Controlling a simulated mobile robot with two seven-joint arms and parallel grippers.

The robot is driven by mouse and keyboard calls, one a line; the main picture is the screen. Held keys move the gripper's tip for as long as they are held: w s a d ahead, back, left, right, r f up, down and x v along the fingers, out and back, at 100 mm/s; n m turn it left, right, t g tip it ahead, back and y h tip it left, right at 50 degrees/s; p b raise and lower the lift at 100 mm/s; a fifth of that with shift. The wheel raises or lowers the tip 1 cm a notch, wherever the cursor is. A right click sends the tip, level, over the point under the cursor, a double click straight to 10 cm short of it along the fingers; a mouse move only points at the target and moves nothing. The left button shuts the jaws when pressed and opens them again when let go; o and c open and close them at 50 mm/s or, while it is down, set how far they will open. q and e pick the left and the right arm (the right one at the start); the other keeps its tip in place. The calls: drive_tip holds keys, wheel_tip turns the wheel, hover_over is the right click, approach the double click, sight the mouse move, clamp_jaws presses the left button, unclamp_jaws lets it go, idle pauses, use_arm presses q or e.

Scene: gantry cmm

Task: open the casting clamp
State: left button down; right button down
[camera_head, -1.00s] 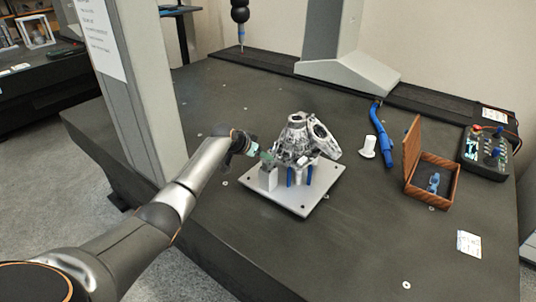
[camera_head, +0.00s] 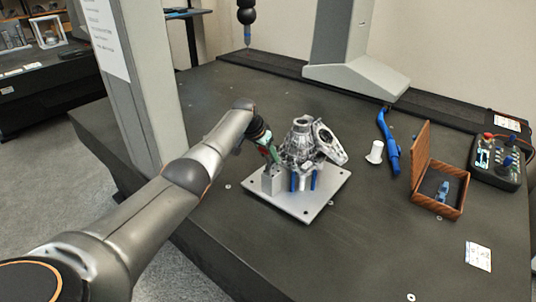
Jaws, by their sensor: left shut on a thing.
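The silver casting (camera_head: 301,143) stands on a light metal plate (camera_head: 312,207) with blue supports under it. The casting clamp is a small grey block (camera_head: 271,181) at the plate's left side, with a green handle (camera_head: 272,153) above it that stands steeply beside the casting. My left gripper (camera_head: 268,145) reaches in from the left and is shut on the green handle. Its fingertips are small and partly hidden here. My right gripper is not in view.
A white spool-like piece (camera_head: 375,153) and a blue tool (camera_head: 388,140) lie right of the casting. Farther right are an open wooden box (camera_head: 436,203) and a control box (camera_head: 497,160). A grey gantry column (camera_head: 135,85) stands beside my arm.

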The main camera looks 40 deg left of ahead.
use_arm(q)
drive_tip(key=shift+c, duration=1.4)
unclamp_jaws()
drive_tip(key=shift+p+v, duration=0.55)
drive_tip(key=shift+v, duration=0.3)
drive_tip(key=v, duration=1)
drive_tip(key=shift+r+p, duration=0.3)
drive_tip(key=shift+r, duration=0.05)
drive_tip(key=shift+s, duration=0.15)
